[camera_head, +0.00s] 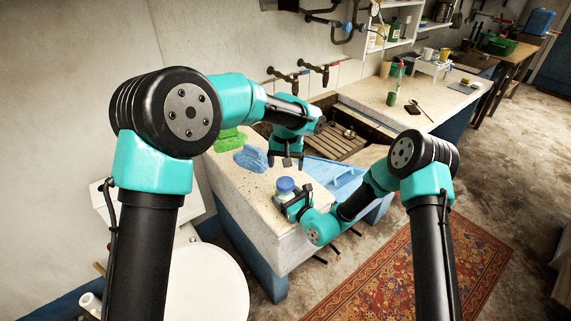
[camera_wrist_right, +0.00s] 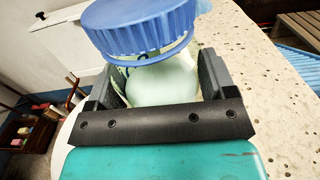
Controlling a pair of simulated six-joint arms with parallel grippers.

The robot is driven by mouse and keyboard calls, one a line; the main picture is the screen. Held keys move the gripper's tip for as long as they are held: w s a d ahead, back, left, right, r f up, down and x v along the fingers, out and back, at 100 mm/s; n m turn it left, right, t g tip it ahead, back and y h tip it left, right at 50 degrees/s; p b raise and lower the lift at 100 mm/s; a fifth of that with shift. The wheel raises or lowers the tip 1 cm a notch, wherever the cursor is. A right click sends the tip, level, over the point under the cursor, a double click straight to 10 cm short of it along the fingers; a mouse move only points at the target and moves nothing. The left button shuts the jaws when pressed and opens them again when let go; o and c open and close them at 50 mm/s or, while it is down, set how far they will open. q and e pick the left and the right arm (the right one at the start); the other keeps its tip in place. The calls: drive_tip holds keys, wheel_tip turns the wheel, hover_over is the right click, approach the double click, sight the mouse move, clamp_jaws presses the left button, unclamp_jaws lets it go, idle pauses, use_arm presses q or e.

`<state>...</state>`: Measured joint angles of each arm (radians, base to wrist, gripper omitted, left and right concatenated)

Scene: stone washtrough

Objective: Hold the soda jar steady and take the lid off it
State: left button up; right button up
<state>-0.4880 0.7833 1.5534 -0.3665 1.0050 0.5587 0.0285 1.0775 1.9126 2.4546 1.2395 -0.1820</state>
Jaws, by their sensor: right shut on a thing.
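The soda jar (camera_head: 284,197) stands on the speckled stone top with its blue lid (camera_head: 286,184) on it. In the right wrist view the ribbed blue lid (camera_wrist_right: 140,27) sits over the pale, whitish jar body (camera_wrist_right: 163,82). My right gripper (camera_head: 293,204) is shut on the jar body, one finger on each side, below the lid. It also shows in the right wrist view (camera_wrist_right: 160,90). My left gripper (camera_head: 287,162) points down above the stone top, behind the jar and apart from it. Its fingers are apart with nothing seen between them.
A green cloth (camera_head: 229,140) and a blue cloth (camera_head: 251,158) lie on the stone top behind the jar. A blue ribbed tray (camera_head: 332,176) is to the right. The trough with a wooden rack (camera_head: 338,143) lies beyond. Taps (camera_head: 316,72) stick out from the wall.

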sight(286, 182)
use_arm(q)
drive_tip(key=m, duration=1.3)
drive_tip(key=shift+a, duration=0.1)
drive_tip(key=m, duration=0.4)
drive_tip(key=shift+m, duration=0.3)
drive_tip(key=shift+f, duration=4.05)
